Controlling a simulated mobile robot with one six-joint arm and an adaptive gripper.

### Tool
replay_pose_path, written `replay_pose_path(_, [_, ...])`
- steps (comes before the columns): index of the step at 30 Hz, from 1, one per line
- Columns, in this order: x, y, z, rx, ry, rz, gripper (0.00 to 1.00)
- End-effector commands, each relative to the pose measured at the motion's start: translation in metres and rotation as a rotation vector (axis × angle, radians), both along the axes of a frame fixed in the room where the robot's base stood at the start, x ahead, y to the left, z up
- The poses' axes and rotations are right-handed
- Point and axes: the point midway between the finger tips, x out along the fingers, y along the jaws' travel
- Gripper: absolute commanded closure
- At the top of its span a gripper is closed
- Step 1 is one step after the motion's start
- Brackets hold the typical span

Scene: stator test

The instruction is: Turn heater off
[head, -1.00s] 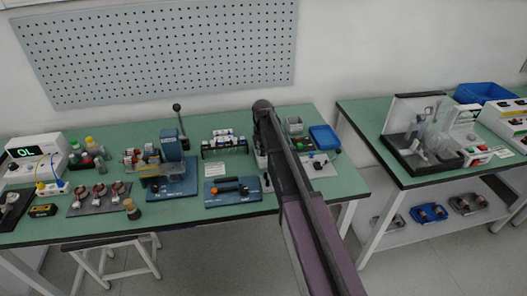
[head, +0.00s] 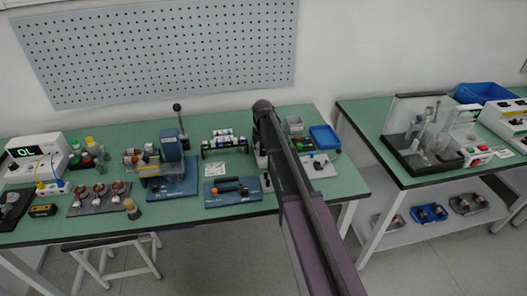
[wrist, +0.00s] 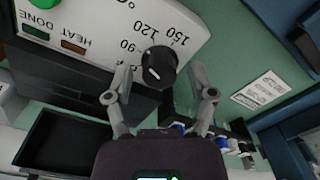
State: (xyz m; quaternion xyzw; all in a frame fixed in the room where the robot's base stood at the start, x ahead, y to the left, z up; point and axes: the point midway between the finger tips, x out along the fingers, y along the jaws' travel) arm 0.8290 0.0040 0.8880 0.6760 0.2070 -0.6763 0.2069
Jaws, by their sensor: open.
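In the wrist view a white heater panel (wrist: 105,27) shows upside down, with printed numbers 90, 120 and 150 around a black dial knob (wrist: 160,70). A small light mark shows on the knob; which setting it points at I cannot tell. My gripper (wrist: 160,74) is open, with one fingertip on each side of the knob and a visible gap to it. An amber lamp (wrist: 73,47) sits by the HEAT label, looking dim, and a dark green lamp (wrist: 36,31) by DONE. In the head view my arm hides the gripper and most of the heater.
A bright green button (wrist: 44,3) is at the panel's upper left. A black tray (wrist: 62,146) lies at lower left and a white printed card (wrist: 259,90) at right. In the head view, a blue tray (head: 324,138) and a blue-based tool (head: 232,191) stand near my arm.

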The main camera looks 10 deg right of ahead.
Motion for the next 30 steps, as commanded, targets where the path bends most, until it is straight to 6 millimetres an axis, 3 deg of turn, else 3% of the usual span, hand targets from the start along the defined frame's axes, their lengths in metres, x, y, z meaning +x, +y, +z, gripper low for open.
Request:
replay_pose_path(20, [0.0, 0.0, 0.057, 0.0, 0.0, -0.001, 0.29])
replay_pose_path(30, [0.0, -0.001, 0.06, 0.0, 0.0, -0.001, 0.29])
